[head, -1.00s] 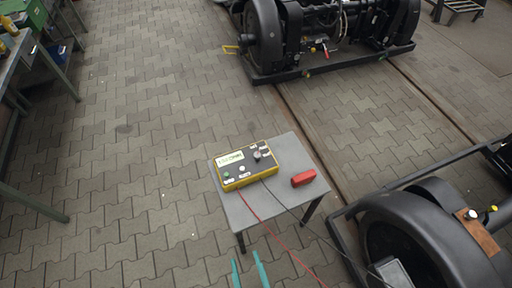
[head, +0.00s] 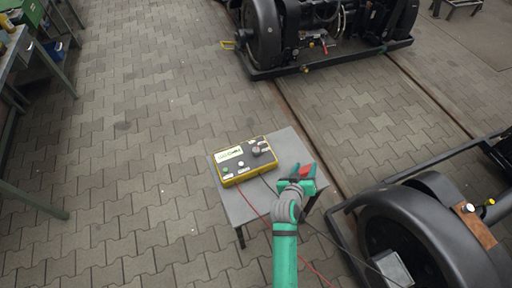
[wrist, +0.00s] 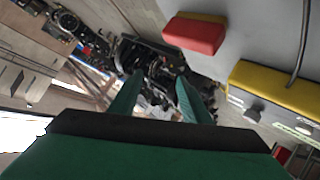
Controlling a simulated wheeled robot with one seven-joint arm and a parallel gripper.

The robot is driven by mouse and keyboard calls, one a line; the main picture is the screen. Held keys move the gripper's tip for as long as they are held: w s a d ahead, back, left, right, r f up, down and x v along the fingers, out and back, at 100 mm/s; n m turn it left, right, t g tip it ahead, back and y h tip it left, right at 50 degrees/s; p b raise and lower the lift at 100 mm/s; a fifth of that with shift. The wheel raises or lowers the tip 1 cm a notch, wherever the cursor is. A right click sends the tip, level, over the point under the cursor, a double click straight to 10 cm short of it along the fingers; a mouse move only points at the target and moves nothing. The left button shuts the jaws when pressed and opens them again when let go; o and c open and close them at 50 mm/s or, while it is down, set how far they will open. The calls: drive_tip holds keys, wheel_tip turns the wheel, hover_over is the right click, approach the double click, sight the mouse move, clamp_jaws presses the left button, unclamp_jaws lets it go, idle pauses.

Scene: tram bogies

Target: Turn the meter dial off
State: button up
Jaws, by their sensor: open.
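The yellow-edged meter box (head: 222,177) lies on a small grey table, with a label, a few small buttons and a dark dial (head: 257,149) near its right end. I cannot read the dial's setting. My gripper (head: 303,170) is open and empty, right of the meter and apart from the dial. In the wrist view, my gripper's two green fingers (wrist: 158,98) stand apart with nothing between them. The meter's yellow side (wrist: 275,88) shows at the right there, with grey knobs on its face; I cannot tell whether one is the dial.
A red block (wrist: 195,33) lies on the grey table (head: 288,146) beside the meter, partly hidden by my gripper in the head view. Red and dark cables run off the table. A black wheel (head: 425,232) stands right; a workbench (head: 15,50) stands left.

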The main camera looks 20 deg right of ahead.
drive_tip(key=w+d+r+m+g, duration=0.1)
drive_tip(key=w+d+m+g, duration=0.3)
drive_tip(key=w+d, duration=0.1)
wheel_tip(320, 180, up, 5)
drive_tip(key=m+g+y, duration=0.5)
drive_tip(key=y, duration=0.4)
hover_over(256, 150)
wheel_tip(256, 150, down, 10)
drive_tip(key=shift+w+r, duration=0.1)
drive_tip(key=shift+c, duration=0.3)
drive_tip(key=c, duration=1)
